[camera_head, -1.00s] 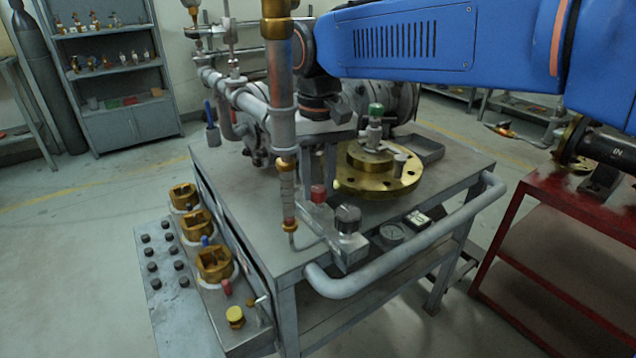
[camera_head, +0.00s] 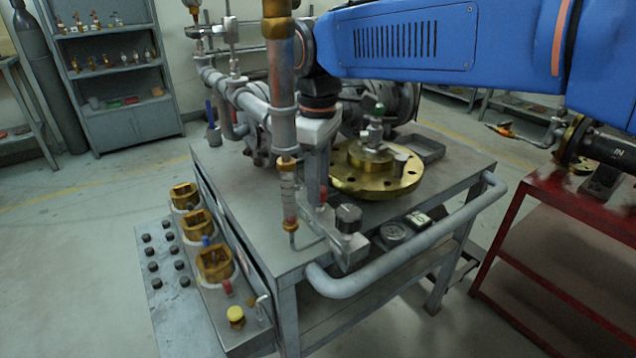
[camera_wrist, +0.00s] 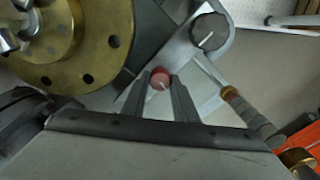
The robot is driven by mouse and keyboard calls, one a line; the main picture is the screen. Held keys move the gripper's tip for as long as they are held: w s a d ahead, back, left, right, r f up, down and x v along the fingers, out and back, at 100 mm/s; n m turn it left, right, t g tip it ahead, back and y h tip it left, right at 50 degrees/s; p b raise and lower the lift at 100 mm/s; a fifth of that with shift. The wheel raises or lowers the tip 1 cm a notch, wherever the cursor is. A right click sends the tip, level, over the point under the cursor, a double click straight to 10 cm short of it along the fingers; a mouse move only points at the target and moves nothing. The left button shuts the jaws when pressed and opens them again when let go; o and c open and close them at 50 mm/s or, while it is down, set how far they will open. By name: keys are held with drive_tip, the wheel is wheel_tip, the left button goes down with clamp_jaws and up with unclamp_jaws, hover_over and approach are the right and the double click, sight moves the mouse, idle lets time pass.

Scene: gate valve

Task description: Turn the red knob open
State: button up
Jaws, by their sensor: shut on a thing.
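The red knob (camera_wrist: 159,77) shows in the wrist view between the tips of my gripper's fingers (camera_wrist: 160,84). The fingers are closed on its two sides. A short pale mark on its face points toward the lower right. In the head view a small part of the red knob (camera_head: 323,196) shows beside my gripper (camera_head: 318,190), which points down at it. The rest of the knob is hidden there by the fingers. The knob sits on a grey block, next to a larger dark knob (camera_head: 349,214) with a white line.
A brass flange (camera_head: 375,180) stands behind the knobs on the grey bench (camera_head: 230,185). A vertical pipe (camera_head: 284,125) rises close to the left of my gripper. A gauge (camera_head: 393,233) and a rail (camera_head: 420,245) lie in front. A red table (camera_head: 560,185) stands at right.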

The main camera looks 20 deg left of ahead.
drive_tip(key=shift+n, duration=1)
drive_tip(key=shift+r, duration=0.1)
drive_tip(key=o, duration=1.1)
drive_tip(key=shift+c, duration=0.2)
wheel_tip(320, 180, up, 17)
drive_tip(key=shift+r, duration=0.15)
